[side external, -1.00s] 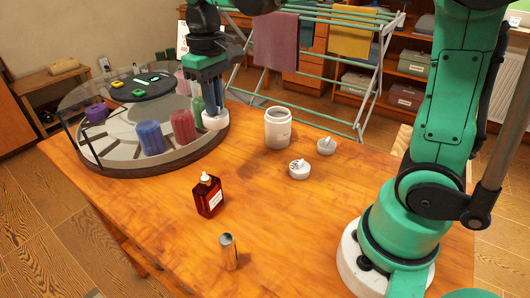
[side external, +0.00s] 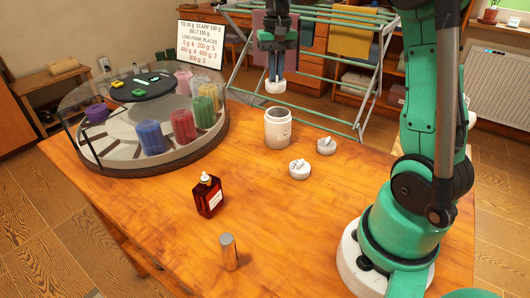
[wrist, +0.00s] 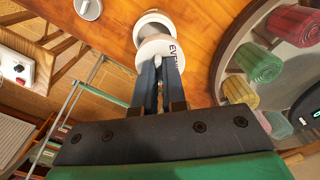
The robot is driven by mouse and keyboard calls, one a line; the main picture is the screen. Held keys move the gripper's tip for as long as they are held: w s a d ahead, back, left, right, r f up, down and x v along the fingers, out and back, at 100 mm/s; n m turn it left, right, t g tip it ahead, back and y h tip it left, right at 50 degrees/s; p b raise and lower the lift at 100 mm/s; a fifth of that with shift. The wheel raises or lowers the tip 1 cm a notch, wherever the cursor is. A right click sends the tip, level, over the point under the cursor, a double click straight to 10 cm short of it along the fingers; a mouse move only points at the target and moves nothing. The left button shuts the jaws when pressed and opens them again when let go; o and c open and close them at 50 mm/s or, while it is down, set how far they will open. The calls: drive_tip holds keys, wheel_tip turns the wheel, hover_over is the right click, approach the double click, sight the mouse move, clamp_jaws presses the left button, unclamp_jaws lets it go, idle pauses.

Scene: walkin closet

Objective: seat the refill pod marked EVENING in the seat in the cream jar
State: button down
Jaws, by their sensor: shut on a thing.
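My gripper (side external: 275,74) is shut on the white round refill pod (side external: 275,87), holding it in the air above the cream jar. The pod (wrist: 161,50) also shows in the wrist view, with lettering beginning "EVE" on its face; the rest is hidden by the fingers. The cream jar (side external: 278,130) is a white jar standing upright and open on the wooden table. The pod is clearly apart from the jar. In the wrist view the jar (wrist: 152,20) shows just behind the pod, partly covered by it. The seat inside the jar cannot be made out.
Two white round pieces with knobs (side external: 299,170) (side external: 326,146) lie right of the jar. A red pump bottle (side external: 208,196) and a metal cylinder (side external: 229,252) stand nearer. A glass-walled carousel (side external: 125,168) with coloured rolls is at left. A drying rack (side external: 345,75) stands behind.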

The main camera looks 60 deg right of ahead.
sight(279, 90)
drive_tip(key=shift+s+d+f, duration=0.1)
drive_tip(key=shift+s+d, duration=0.05)
drive_tip(key=shift+d, duration=0.3)
drive_tip(key=shift+d+f+m, duration=0.1)
drive_tip(key=shift+f+m, duration=0.1)
drive_tip(key=shift+m, duration=0.1)
drive_tip(key=shift+f, duration=2.3)
drive_tip(key=shift+f, duration=2.4)
idle(0.7)
drive_tip(key=c, duration=1.3)
unclamp_jaws()
drive_tip(key=shift+r, duration=3)
